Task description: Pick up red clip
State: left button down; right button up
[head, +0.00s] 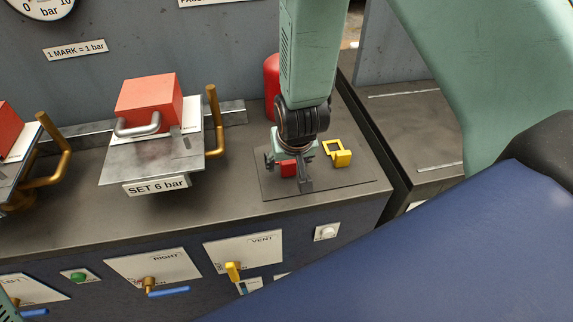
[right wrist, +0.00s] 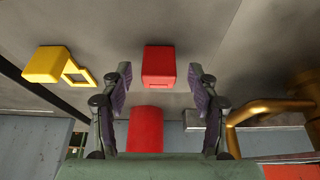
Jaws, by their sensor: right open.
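The red clip (head: 288,168) sits on a dark mat (head: 355,181) at the right end of the bench, partly hidden by my right gripper (head: 291,172). In the right wrist view the red clip (right wrist: 159,62) appears as a red block with a small opening in its face. It lies between the open fingers of my right gripper (right wrist: 160,74) in the picture, with a gap on each side; I see no contact. A yellow clip (head: 340,157) with a square loop lies to the right on the mat. It also shows in the right wrist view (right wrist: 46,64). My left gripper is not in view.
A red cylinder (head: 271,86) stands behind the mat. A plate with a red block (head: 150,102) and a brass handle (head: 214,122) is to the left. Bare bench surrounds the mat.

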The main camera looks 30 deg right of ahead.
jog(key=shift+w+f, duration=0.2)
jog(key=shift+f, duration=0.2)
jog(key=shift+d, duration=0.15)
jog(key=c, duration=1)
